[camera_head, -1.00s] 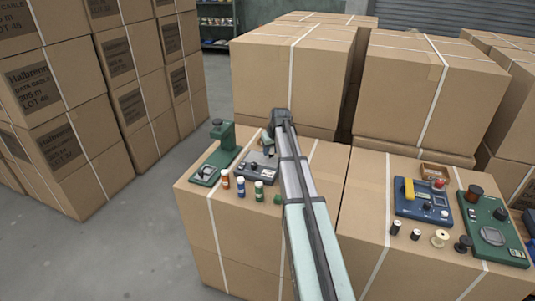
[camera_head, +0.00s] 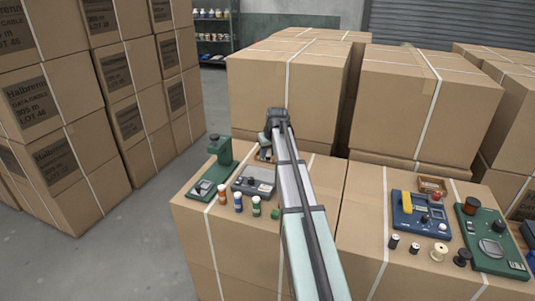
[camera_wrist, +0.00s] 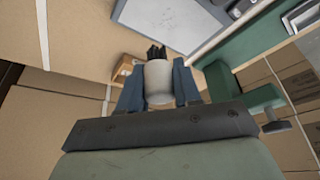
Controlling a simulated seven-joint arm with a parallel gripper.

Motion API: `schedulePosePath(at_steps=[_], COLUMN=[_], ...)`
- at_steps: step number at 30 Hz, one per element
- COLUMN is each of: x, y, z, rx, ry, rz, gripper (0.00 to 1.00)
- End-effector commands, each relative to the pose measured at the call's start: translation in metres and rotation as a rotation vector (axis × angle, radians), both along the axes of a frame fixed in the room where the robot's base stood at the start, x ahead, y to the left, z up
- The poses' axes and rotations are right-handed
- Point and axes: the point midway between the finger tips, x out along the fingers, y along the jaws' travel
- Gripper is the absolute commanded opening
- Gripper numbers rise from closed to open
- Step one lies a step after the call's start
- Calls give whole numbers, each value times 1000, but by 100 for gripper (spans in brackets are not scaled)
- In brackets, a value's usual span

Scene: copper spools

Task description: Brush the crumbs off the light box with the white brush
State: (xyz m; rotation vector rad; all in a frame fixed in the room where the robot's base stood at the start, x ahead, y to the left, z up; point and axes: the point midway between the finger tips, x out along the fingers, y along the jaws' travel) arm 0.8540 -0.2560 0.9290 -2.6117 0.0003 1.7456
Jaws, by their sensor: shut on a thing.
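My gripper (camera_wrist: 160,90) has its blue fingers on either side of the white brush (camera_wrist: 158,84) and is shut on it. The brush's dark bristles (camera_wrist: 156,53) show past the fingertips. In the head view my gripper (camera_head: 267,146) is over the back of the left carton, behind the grey light box (camera_head: 254,187), and the brush cannot be made out. The light box's pale panel and grey frame (camera_wrist: 178,22) show at the top of the wrist view, apart from the brush. I cannot make out crumbs on it.
A green stand (camera_head: 216,172) is left of the light box. Several small bottles (camera_head: 238,203) stand before it. A small wooden holder (camera_wrist: 123,68) is near the brush. A blue device (camera_head: 420,224) and a green device (camera_head: 490,245) lie on the right carton. Tall cartons (camera_head: 285,90) rise behind.

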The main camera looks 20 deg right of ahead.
Motion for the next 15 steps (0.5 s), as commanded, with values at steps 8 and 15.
schedulePosePath(at_steps=[8,15], x=[0,0], y=[0,0], z=[0,-5], rx=[0,0], ry=[0,0], rz=[0,0], gripper=[4,4])
